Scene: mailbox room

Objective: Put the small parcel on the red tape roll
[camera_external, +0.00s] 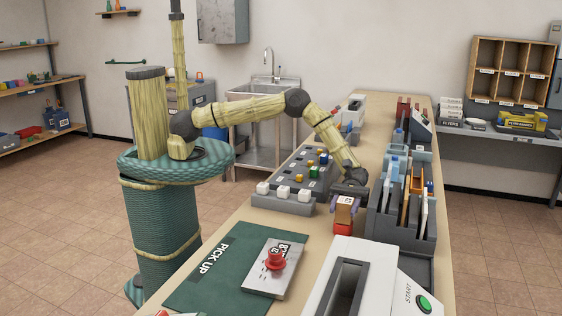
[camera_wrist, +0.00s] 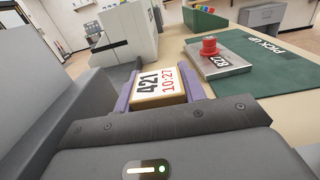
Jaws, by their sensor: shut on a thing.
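My gripper (camera_external: 346,203) is shut on the small parcel (camera_external: 345,213), a tan block with a white label, between two purple fingers. The roll is hidden in the wrist view.
A green pick-up mat (camera_external: 205,280) holds a flat grey box (camera_external: 263,282) with a red knob (camera_external: 275,259). A grey slotted rack (camera_external: 405,228) stands close right of my gripper. A tray of coloured cubes (camera_external: 283,203) lies left; a white machine (camera_external: 335,270) stands in front.

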